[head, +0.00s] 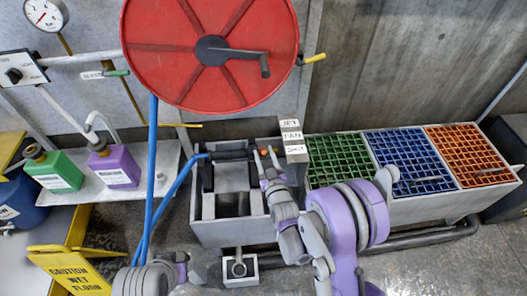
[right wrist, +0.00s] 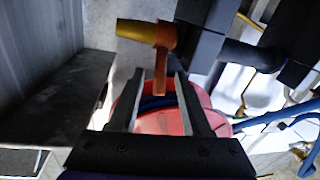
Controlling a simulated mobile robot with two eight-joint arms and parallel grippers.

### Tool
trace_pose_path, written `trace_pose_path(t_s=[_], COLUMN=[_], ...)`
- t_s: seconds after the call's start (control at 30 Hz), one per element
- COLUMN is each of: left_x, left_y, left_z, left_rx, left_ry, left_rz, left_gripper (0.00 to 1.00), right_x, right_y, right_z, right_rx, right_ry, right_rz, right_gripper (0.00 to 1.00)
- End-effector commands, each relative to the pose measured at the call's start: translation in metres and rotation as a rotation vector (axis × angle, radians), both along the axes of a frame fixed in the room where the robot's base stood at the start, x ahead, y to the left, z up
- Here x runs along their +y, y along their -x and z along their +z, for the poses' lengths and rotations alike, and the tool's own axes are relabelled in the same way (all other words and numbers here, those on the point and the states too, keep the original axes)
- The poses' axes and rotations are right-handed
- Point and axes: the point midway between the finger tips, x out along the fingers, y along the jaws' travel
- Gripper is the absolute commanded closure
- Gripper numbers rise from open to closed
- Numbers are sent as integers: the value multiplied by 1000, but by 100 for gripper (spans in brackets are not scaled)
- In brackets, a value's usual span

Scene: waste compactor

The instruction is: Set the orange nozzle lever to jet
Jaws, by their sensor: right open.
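The orange nozzle lever (right wrist: 161,72) hangs from a brass-coloured nozzle end in the right wrist view. Its lower end lies between the two fingers of my right gripper (right wrist: 160,80), which is open, with a gap on both sides. In the head view the orange part (head: 264,151) shows small at the end of a dark nozzle (head: 230,154), and my right gripper (head: 267,165) is right at it. A sign stack (head: 291,137) reading JET, FAN, SHUT stands just right of the nozzle. My left gripper (head: 183,268) is low at left, away from the lever; its fingers are unclear.
A red hose reel (head: 210,50) with a blue hose (head: 152,180) hangs above. Green (head: 338,160), blue (head: 408,162) and orange (head: 470,155) grated bins stand right. Green (head: 54,170) and purple (head: 115,165) bottles stand left, above a yellow caution sign (head: 69,269).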

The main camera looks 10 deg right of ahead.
Motion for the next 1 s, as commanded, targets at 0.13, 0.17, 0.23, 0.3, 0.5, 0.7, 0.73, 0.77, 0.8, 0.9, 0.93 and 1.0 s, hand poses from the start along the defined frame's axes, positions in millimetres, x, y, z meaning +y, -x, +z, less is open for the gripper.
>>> trace_pose_path(t_s=[0.13,0.17,0.23,0.3,0.5,0.7,0.73,0.77,0.8,0.9,0.93,1.0], left_x=[0,0,0,0,0,0,0,0,0,0,0,0], left_y=[0,0,0,0,0,0,0,0,0,0,0,0], left_z=[0,0,0,0,0,0,0,0,0,0,0,0], left_rx=[0,0,0,0,0,0,0,0,0,0,0,0], left_ry=[0,0,0,0,0,0,0,0,0,0,0,0], left_rz=[0,0,0,0,0,0,0,0,0,0,0,0], left_gripper=[50,50,50,50,50,50,50,50,50,50,50,50], right_x=[1,2,2,2,2,2,2,2,2,2,2,2], right_y=[-11,-12,-14,-14,-13,-13,-13,-13,-13,-13,-13,-13], right_z=[0,0,0,0,0,0,0,0,0,0,0,0], right_rx=[0,0,0,0,0,0,0,0,0,0,0,1], right_ry=[0,0,0,0,0,0,0,0,0,0,0,0], right_rz=[0,0,0,0,0,0,0,0,0,0,0,0], right_gripper=[52,52,52,52,63,99,100,100,100,100,100,100])
